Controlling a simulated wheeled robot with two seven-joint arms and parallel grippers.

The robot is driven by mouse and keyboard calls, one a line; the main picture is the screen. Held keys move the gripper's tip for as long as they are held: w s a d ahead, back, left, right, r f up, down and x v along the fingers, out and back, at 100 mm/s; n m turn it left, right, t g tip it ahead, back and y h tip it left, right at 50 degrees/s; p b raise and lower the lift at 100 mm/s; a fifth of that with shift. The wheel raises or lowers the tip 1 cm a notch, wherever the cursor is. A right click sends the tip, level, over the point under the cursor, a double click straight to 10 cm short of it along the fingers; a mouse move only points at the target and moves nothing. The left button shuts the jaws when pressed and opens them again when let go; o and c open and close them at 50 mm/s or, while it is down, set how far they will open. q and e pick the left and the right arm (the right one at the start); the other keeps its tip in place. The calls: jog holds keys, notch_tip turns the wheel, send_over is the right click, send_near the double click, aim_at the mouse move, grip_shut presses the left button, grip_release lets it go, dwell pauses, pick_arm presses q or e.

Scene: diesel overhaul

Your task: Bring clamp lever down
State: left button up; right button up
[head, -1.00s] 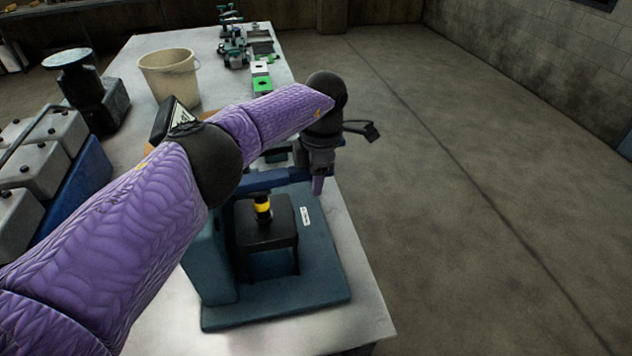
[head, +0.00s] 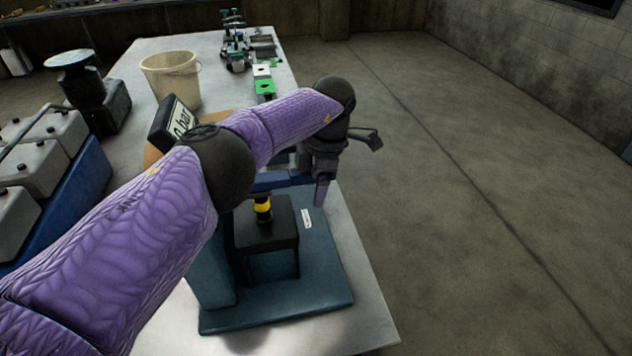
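The clamp fixture has a teal base plate (head: 325,285) on the near part of the bench. Its dark blue lever (head: 278,181) runs roughly level above a black block (head: 268,235). A small black post with a yellow band (head: 262,208) stands between lever and block. My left gripper (head: 321,190) points down at the lever's right end, its purple fingertip beside or against it. The gripper body hides that end, so I cannot tell whether the fingers are closed on it. My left arm covers the lever's left part. My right gripper is not in view.
A "bar" display (head: 178,122) stands behind my arm. A cream bucket (head: 170,78), green and white blocks (head: 264,87) and small machinery (head: 236,50) occupy the far bench. Grey containers (head: 35,165) are at left. The floor at right is clear.

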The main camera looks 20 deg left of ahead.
pick_arm(q)
jog(key=shift+r, duration=0.1)
jog(key=r, duration=0.3)
jog(key=d+r, duration=0.1)
jog(key=r, duration=0.2)
jog(key=w+r, duration=0.1)
jog(key=r, duration=0.2)
jog(key=shift+d+r, duration=0.15)
jog(key=shift+r, duration=0.2)
